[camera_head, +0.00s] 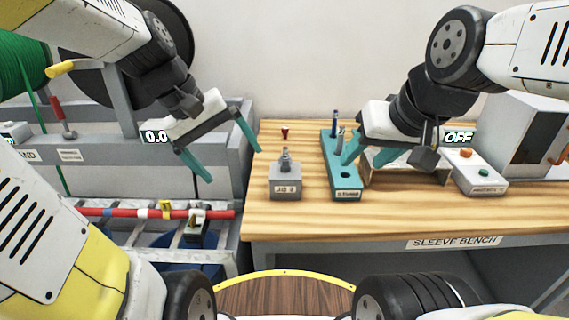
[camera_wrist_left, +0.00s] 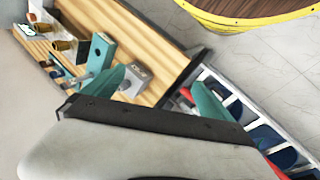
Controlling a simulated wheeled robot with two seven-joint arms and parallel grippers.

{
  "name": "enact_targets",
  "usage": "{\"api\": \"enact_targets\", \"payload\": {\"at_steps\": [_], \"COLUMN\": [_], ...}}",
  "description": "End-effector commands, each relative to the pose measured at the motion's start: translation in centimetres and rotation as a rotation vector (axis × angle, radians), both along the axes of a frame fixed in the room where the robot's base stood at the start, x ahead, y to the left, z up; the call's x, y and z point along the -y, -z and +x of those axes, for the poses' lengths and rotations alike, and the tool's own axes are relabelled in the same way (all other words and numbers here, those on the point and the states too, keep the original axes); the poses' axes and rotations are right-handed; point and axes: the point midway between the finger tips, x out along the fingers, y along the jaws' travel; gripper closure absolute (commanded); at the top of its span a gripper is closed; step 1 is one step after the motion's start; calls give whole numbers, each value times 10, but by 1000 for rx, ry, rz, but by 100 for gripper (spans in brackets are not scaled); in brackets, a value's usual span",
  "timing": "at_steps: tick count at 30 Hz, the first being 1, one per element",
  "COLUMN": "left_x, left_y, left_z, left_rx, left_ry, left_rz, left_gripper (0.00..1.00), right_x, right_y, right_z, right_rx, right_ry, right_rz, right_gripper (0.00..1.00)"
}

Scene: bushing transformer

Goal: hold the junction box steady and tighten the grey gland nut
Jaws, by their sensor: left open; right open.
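A small grey box (camera_head: 285,182) with a label too small to read surely stands upright on the wooden bench. A grey threaded fitting (camera_head: 285,160), likely the gland with its nut, rises from its top. The box also shows in the left wrist view (camera_wrist_left: 134,82), partly beside a teal finger.
The teal block (camera_head: 345,180) holds upright tools. A small red-topped item (camera_head: 284,133) stands behind the box. A button box (camera_head: 479,182) and a grey cabinet (camera_head: 520,135) stand at right. At left are a rack with a red cable (camera_head: 130,212) and a clamp. Bench front near the box is clear.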

Motion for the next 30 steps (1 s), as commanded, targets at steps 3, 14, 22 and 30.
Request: {"api": "enact_targets", "payload": {"at_steps": [3, 14, 22, 30], "left_x": [6, 20, 17, 10], "left_y": [17, 71, 125, 165], "left_z": [22, 91, 143, 173], "left_rx": [-152, -574, -865, -1036], "left_ry": [-96, -391, -604, -733], "left_rz": [-102, -418, -662, -823], "left_gripper": [4, 4, 4, 4], "right_x": [0, 0, 0, 0], "right_y": [0, 0, 0, 0], "right_z": [0, 0, 0, 0], "right_rx": [0, 0, 0, 0], "right_ry": [0, 0, 0, 0], "right_rz": [0, 0, 0, 0], "right_gripper": [51, 51, 51, 51]}}
